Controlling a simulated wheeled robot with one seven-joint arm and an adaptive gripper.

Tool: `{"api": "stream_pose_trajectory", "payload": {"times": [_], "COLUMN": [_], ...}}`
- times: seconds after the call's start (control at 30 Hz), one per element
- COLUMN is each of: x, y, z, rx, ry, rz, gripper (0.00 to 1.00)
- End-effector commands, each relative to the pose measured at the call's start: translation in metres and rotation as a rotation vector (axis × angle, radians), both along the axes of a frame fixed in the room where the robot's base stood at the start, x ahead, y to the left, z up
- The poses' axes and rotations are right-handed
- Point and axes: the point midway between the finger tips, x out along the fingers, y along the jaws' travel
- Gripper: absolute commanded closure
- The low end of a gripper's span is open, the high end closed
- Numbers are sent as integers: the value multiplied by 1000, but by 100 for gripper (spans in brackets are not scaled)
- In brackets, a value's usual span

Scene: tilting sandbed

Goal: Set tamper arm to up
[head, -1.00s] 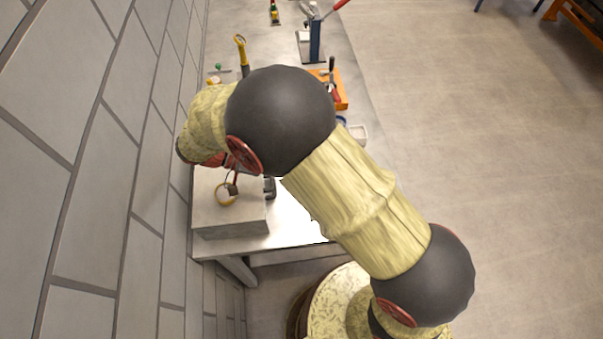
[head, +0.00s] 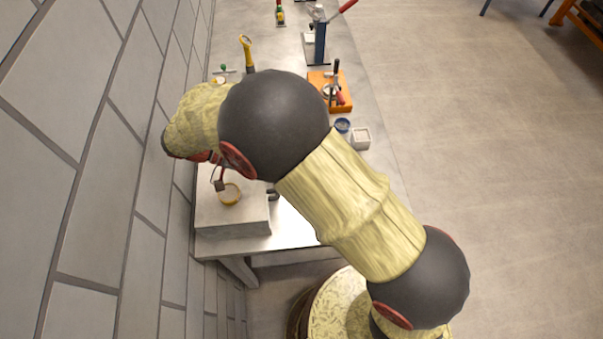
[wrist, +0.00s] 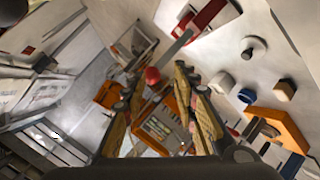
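My gripper (wrist: 158,92) is open in the wrist view, its two fingers spread apart. A red ball knob (wrist: 152,75) shows between the fingertips. I see no clear contact, and cannot tell whether this knob belongs to the tamper arm.
A block wall (head: 110,150) runs close at left.

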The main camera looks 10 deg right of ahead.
Motion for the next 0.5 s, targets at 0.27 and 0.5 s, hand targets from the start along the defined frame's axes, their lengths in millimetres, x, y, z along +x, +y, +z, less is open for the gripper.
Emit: {"api": "stream_pose_trajectory", "payload": {"times": [0.27,0.5], "x": [3,3], "y": [28,31], "z": [15,16], "rx": [-3,-3], "ry": [3,4], "rz": [-1,-3], "gripper": [71,71]}}
